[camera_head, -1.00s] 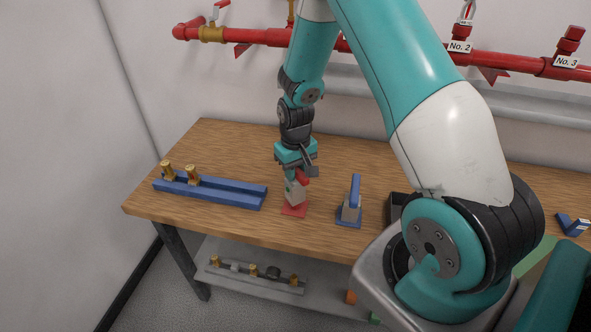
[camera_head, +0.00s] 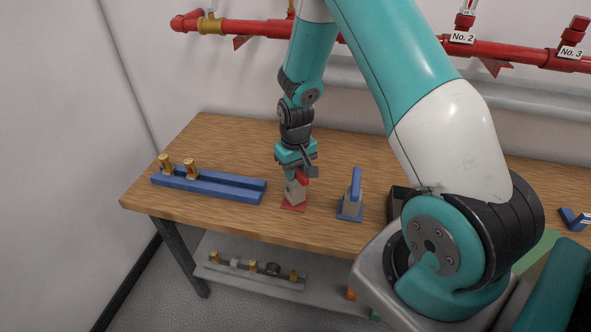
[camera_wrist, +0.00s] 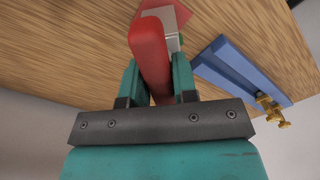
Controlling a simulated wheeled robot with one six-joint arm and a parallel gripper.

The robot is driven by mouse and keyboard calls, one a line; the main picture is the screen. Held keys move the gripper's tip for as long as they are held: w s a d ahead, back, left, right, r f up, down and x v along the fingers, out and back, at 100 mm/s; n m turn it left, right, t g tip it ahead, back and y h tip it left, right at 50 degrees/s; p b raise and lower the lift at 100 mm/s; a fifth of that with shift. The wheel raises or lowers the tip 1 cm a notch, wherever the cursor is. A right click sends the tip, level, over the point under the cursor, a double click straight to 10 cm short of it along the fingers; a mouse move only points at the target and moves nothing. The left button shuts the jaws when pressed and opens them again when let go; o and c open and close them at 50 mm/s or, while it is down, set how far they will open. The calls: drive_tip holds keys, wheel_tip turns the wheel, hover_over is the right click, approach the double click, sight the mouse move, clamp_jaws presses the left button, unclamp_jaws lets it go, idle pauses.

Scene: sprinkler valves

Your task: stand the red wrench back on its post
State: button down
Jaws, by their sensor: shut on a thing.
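The red wrench (camera_head: 302,178) is at the grey post on the red base plate (camera_head: 293,206), which stands on the wooden bench. My gripper (camera_head: 297,166) is above the post and shut on the red wrench. In the wrist view the red wrench (camera_wrist: 151,55) lies between the two teal fingers of my gripper (camera_wrist: 155,85). The grey post (camera_wrist: 170,18) and red base plate (camera_wrist: 183,9) are just beyond the wrench there. The gripper partly hides the wrench in the head view, and I cannot tell whether it is fully seated on the post.
A blue wrench (camera_head: 355,185) stands on its own post to the right. A blue rail (camera_head: 225,189) with brass fittings lies on the left of the bench (camera_head: 240,222). Red pipes (camera_head: 260,33) run along the wall behind. My arm hides part of the bench's right side.

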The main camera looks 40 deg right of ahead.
drive_tip(key=shift+f+b, duration=0.35)
drive_tip(key=shift+f, duration=0.2)
drive_tip(key=c, duration=0.8)
unclamp_jaws()
drive_tip(key=shift+r, duration=0.1)
wheel_tip(320, 180, up, 17)
drive_tip(key=shift+r+b, duration=0.15)
drive_tip(key=shift+b, duration=0.85)
drive_tip(key=shift+a, duration=0.1)
drive_tip(key=s+a+r+n+y, duration=0.1)
drive_tip(key=s+a+r+n, duration=0.1)
drive_tip(key=s+a, duration=0.5)
drive_tip(key=s+a+r+n+y, duration=0.1)
drive_tip(key=s+a+r+n, duration=0.2)
drive_tip(key=s+a, duration=0.4)
drive_tip(key=s+a+r+n+y, duration=0.2)
drive_tip(key=s+a+r+n, duration=0.1)
drive_tip(key=s+a, duration=0.4)
drive_tip(key=shift+s+a+n, duration=0.3)
drive_tip(key=shift+s+a, duration=0.1)
drive_tip(key=shift+a, duration=0.2)
